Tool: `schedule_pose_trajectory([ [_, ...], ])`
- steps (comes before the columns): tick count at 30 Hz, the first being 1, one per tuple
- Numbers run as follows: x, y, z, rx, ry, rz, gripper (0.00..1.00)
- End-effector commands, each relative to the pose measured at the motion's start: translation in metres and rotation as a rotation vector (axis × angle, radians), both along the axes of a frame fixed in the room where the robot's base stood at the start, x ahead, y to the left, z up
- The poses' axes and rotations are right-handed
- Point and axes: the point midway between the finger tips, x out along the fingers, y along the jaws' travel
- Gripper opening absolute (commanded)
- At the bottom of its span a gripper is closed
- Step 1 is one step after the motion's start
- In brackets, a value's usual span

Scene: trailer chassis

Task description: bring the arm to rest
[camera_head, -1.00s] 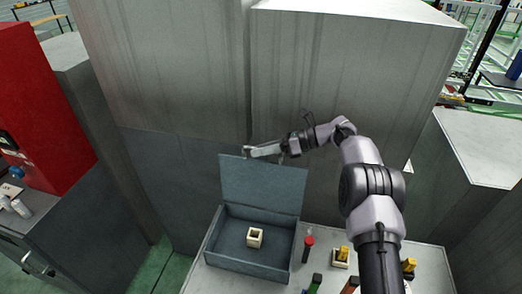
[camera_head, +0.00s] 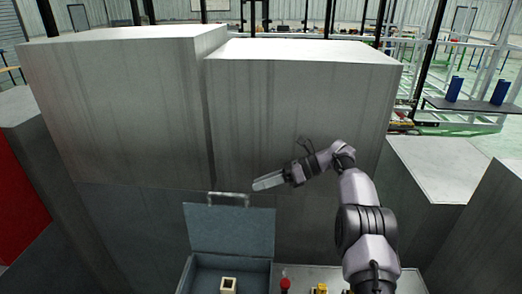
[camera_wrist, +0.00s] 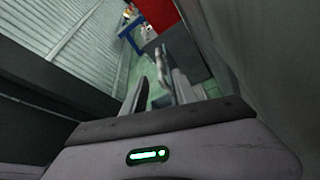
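My gripper (camera_head: 262,184) hangs in front of the tall grey block, above and to the right of the handle (camera_head: 228,197) of the toolbox lid (camera_head: 232,232). In the head view it looks clear of the handle, with nothing held. In the wrist view its two fingers (camera_wrist: 161,95) stand apart. My arm is bent, reaching left from the right side. The lid stands up open behind the toolbox (camera_head: 190,275), whose lower part is cut off by the picture's edge.
A small cream block (camera_head: 228,285) lies in the toolbox. A red-topped item (camera_head: 285,284) and a yellow item (camera_head: 320,289) stand to its right. Tall grey blocks (camera_head: 300,110) rise close behind the gripper. A red cabinet (camera_head: 20,205) is at the left.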

Motion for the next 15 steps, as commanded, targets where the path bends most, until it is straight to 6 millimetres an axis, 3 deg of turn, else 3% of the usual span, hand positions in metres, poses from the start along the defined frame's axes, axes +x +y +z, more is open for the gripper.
schedule_pose_trajectory([
  [4, -0.016, 0.0, 0.013, -0.137, -0.198, 0.045, 0.34],
  [7, -0.06, -0.006, 0.023, -0.312, -0.439, 0.133, 0.34],
  [11, -0.147, -0.023, 0.019, -0.541, -0.749, 0.3, 0.34],
  [15, -0.258, -0.05, -0.024, -0.781, -1.063, 0.538, 0.34],
])
